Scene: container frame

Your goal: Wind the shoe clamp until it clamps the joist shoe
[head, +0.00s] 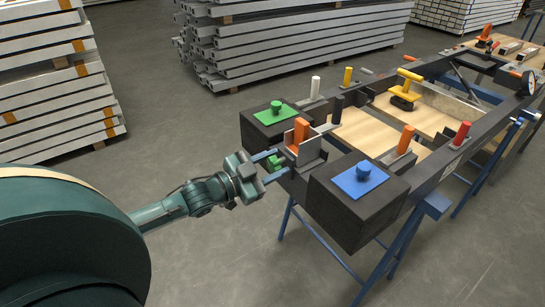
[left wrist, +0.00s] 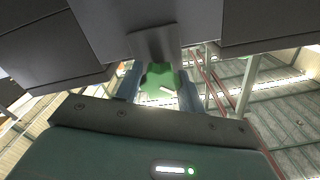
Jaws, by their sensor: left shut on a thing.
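My left gripper (head: 271,166) comes in from the left at the near end of the dark frame, below the bracket. It is shut on a green knob (head: 274,157), which looks like the shoe clamp's handle. In the left wrist view the green knob (left wrist: 158,76) sits between the two blue fingers, under a grey metal part (left wrist: 154,43). A grey metal bracket, seemingly the joist shoe (head: 309,153), stands just beyond the fingertips with an upright orange block (head: 301,134) at it. Whether the clamp touches the shoe cannot be told. My right gripper is not in view.
Dark blocks flank the bracket, one with a green plate (head: 275,113), one with a blue plate (head: 358,181). The frame, on blue trestles (head: 402,238), carries wooden boards (head: 375,132), a yellow-handled tool (head: 406,88) and coloured pegs. The floor at front is clear.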

